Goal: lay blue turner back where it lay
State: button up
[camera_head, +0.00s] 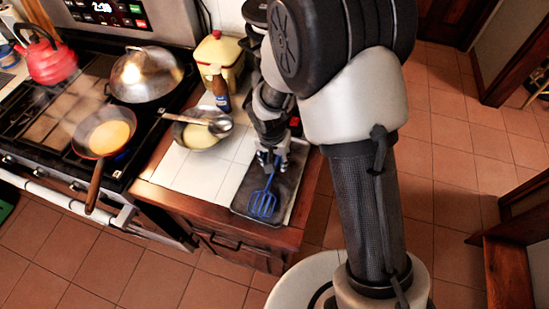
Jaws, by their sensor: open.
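The blue turner (263,203) lies on a dark tray (243,201) at the front right of the tiled counter. Its slotted head points toward the front edge of the counter, and its handle runs back under my gripper (271,163). My gripper is open, just above or around the handle. I cannot tell whether the fingers touch it. My arm hides part of the tray's far end.
A bowl (197,136) with yellow contents and a metal spoon (218,125) sits left of the tray, near a dark bottle (221,93) and a yellow container (219,57). The stove holds a frying pan (104,133), a domed lid (146,74) and a red kettle (45,57). White tiles beside the tray are clear.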

notch_tip(320, 180, up, 11)
jog(key=s, duration=0.1)
jog(key=shift+s+a, duration=0.3)
jog(key=shift+s, duration=0.1)
jog(key=shift+r, duration=0.15)
jog(key=s+d+r+n+t, duration=0.2)
jog(key=s+d+r, duration=0.9)
jog(key=r, duration=0.4)
jog(key=s+d+r+n+t, duration=0.1)
jog(key=s+n, duration=0.1)
jog(key=s, duration=0.7)
jog(key=shift+d+y, duration=0.25)
jog(key=shift+y, duration=0.05)
jog(key=shift+r, duration=0.1)
jog(key=shift+c, duration=0.9)
